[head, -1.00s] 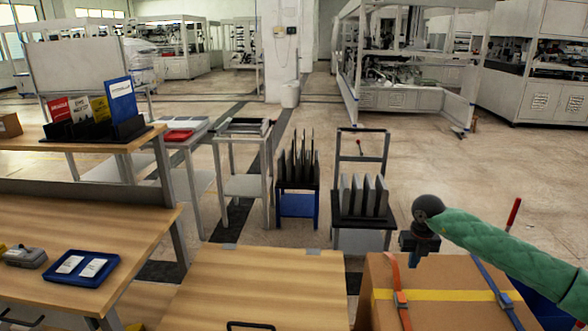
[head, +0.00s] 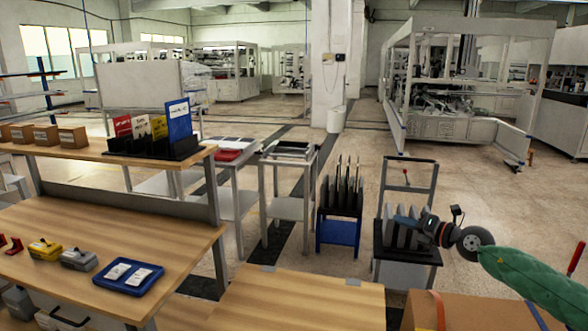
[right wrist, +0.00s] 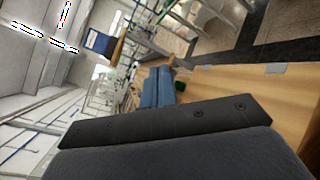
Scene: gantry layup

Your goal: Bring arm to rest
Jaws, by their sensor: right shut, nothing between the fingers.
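My right arm, in a green sleeve, comes in from the lower right of the head view. Its gripper (head: 405,221) points left, in front of the rack of grey plates (head: 392,240) in the picture; I cannot tell the distance between them. The blue fingers (right wrist: 157,87) lie together in the right wrist view, shut and empty. My left gripper and arm are in neither view.
A cardboard box (head: 478,312) with straps stands below my right arm. A wooden table (head: 290,300) is at front centre. A workbench (head: 110,225) at left bears a blue tray (head: 128,277). A blue stand (head: 338,232) holds dark plates.

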